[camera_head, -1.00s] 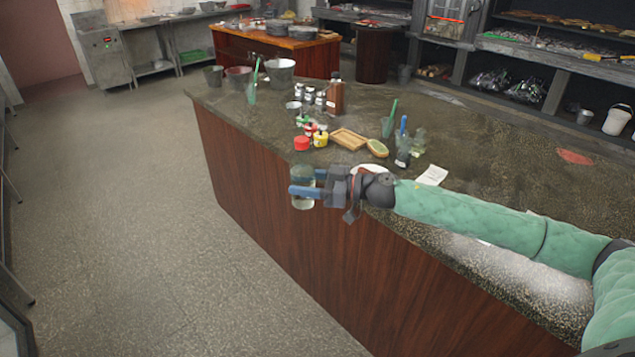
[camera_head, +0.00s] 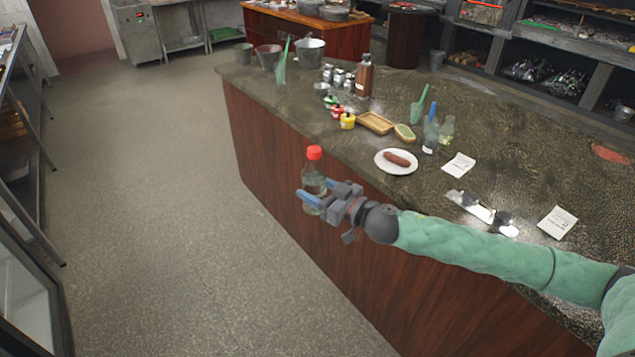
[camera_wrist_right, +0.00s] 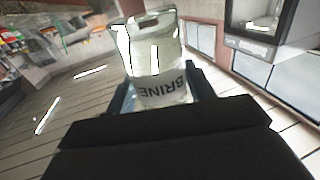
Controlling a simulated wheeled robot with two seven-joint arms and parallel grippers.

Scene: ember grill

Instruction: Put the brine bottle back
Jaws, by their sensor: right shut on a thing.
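The brine bottle (camera_head: 314,180) is clear with a red cap and stands roughly upright in the head view. My right gripper (camera_head: 325,197) is shut on it, with blue fingertips around its body. The gripper holds the bottle in the air beside the counter's left edge, over the floor side. In the right wrist view the bottle (camera_wrist_right: 158,75) sits between the dark fingers, and its BRINE label shows upside down. My left gripper is in neither view.
Paper slips (camera_head: 458,165) lie at right. The floor at left is open.

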